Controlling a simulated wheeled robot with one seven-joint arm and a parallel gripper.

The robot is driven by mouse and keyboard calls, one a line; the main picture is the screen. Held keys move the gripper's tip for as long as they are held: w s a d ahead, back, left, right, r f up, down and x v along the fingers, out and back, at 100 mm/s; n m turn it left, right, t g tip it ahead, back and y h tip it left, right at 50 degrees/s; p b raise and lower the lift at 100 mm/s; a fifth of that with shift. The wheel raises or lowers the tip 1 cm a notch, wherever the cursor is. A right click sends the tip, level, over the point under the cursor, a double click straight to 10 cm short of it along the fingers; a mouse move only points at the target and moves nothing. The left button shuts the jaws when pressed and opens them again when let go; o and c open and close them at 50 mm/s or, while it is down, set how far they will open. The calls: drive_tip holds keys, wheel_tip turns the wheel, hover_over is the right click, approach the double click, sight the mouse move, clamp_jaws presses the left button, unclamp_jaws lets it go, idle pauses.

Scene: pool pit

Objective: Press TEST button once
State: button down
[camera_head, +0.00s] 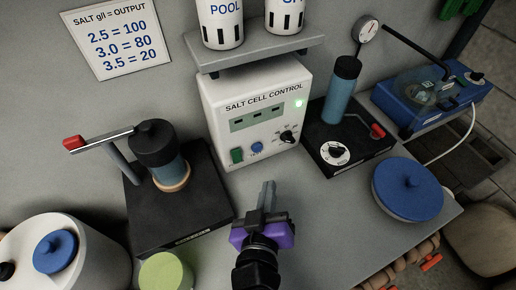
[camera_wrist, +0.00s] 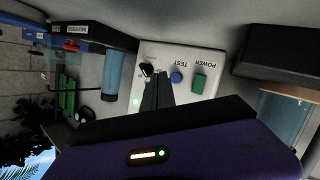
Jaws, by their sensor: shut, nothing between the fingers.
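The white SALT CELL CONTROL box (camera_head: 262,82) stands at the back of the bench in the head view. Its round blue TEST button (camera_head: 257,147) sits between the green POWER switch (camera_head: 237,156) and a black knob (camera_head: 288,136). In the wrist view, upside down, the TEST button (camera_wrist: 177,77) shows just right of my finger tips, with POWER (camera_wrist: 199,83) further right. My gripper (camera_head: 268,188) is shut and empty, in front of the box and apart from the button as far as the head view shows. A green light glows on the box.
A black-based unit with a red-tipped lever (camera_head: 180,215) stands left of the box. A black-based unit with a blue cylinder (camera_head: 345,135) stands right. A blue-lidded tub (camera_head: 408,190) and a green-topped container (camera_head: 165,272) are nearer. A shelf (camera_head: 255,54) with pots overhangs the box.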

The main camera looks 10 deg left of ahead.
sight(257, 148)
drive_tip(key=shift+d+f+m+h, duration=0.1)
drive_tip(key=shift+d+m+h, duration=0.7)
drive_tip(key=shift+d+h, duration=0.4)
drive_tip(key=shift+w+a+b, duration=0.25)
drive_tip(key=shift+w+a, duration=0.55)
drive_tip(key=shift+w, duration=0.4)
drive_tip(key=shift+w+a+b, duration=0.2)
drive_tip(key=shift+w+a, duration=0.6)
drive_tip(key=shift+w, duration=0.45)
drive_tip(key=shift+w+a+b, duration=0.25)
drive_tip(key=shift+w+a, duration=0.55)
drive_tip(key=shift+w, duration=0.4)
drive_tip(key=shift+w+a, duration=0.25)
drive_tip(key=shift+w, duration=0.1)
drive_tip(key=shift+w+a+b, duration=0.3)
drive_tip(key=shift+w, duration=0.1)
drive_tip(key=shift+s+d, duration=0.1)
drive_tip(key=shift+s, duration=0.05)
drive_tip(key=shift+s+d, duration=0.45)
drive_tip(key=shift+s, duration=0.2)
drive_tip(key=shift+p, duration=0.3)
